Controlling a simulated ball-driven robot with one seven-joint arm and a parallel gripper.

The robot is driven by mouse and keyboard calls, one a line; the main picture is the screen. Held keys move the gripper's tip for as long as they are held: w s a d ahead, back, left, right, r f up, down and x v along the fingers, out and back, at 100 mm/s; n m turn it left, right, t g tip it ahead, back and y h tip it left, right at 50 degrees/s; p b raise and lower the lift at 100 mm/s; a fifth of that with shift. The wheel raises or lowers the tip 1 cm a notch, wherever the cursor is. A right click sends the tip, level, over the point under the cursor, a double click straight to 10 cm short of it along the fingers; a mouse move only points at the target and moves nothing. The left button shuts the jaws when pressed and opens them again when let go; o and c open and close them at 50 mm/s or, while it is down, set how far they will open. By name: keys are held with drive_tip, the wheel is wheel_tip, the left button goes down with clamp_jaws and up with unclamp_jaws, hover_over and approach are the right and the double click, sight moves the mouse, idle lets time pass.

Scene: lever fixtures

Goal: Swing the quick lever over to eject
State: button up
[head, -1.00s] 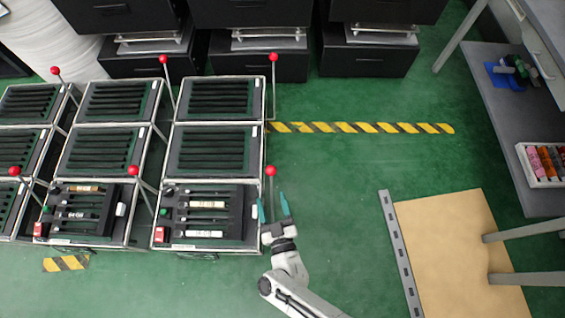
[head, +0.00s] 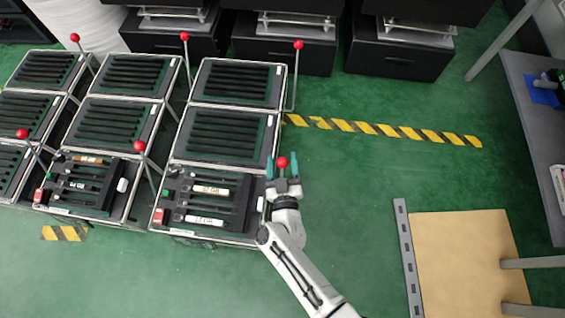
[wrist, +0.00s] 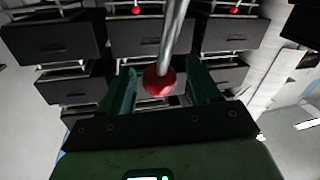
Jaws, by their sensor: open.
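Several levers with red ball knobs stand on the black-trayed fixtures; I cannot tell by a label which is the quick lever. The lever at the right side of the near right fixture (head: 250,225) has its red knob (head: 282,162) between the fingers of my gripper (head: 282,168). In the wrist view the same red knob (wrist: 158,81) and its metal rod (wrist: 175,30) show between the two green fingers of my gripper (wrist: 160,76). The gripper is open, with gaps visible at both sides of the knob. The lower rod is hidden behind the gripper in the head view.
Black cabinets (head: 400,52) line the back. Green floor with a yellow-black stripe (head: 380,130) is open at right, before a tan board (head: 465,255).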

drive_tip(key=shift+w, duration=0.1)
drive_tip(key=shift+c, duration=0.4)
clamp_jaws()
